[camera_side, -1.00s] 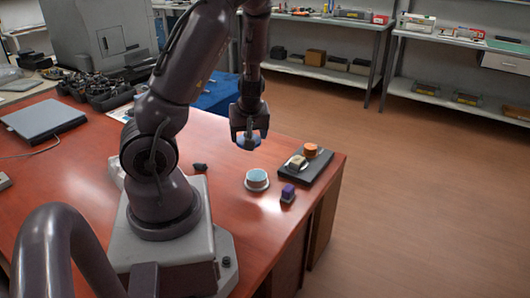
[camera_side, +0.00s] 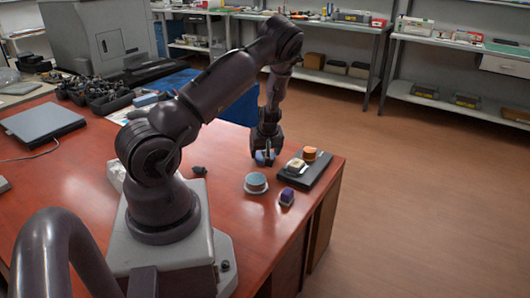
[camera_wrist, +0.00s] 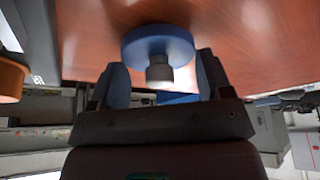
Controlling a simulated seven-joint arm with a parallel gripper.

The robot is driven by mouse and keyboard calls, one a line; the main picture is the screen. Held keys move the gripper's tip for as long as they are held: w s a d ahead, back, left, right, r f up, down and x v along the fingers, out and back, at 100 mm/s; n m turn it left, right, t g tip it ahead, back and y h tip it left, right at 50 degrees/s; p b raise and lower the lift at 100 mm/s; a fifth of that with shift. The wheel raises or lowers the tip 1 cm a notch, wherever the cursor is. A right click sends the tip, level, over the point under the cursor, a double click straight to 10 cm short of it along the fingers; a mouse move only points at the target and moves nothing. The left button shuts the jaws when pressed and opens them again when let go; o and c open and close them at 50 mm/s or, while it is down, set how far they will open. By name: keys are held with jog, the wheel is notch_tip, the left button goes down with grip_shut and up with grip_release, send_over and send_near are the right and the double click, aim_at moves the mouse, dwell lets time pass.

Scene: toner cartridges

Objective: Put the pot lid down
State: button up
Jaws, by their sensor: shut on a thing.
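The pot lid (camera_wrist: 158,42) is a blue disc with a grey knob (camera_wrist: 159,73), seen in the wrist view. My gripper (camera_wrist: 160,80) is shut on the lid, with the knob between its two fingers. In the side view my gripper (camera_side: 265,150) is low over the far right part of the table, left of the black tray. Only a bit of the blue lid (camera_side: 263,158) shows under the fingers there. I cannot tell whether the lid touches the table.
A black tray (camera_side: 318,178) holds an orange round piece (camera_side: 310,154) and a cream piece (camera_side: 295,165). A blue-topped round piece (camera_side: 256,183) and a purple piece (camera_side: 287,195) stand nearer. A small dark object (camera_side: 199,170) lies left. The table's right edge is close.

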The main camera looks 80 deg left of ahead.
jog(key=shift+f, duration=0.3)
jog(key=o, duration=0.9)
jog(key=shift+f, duration=0.15)
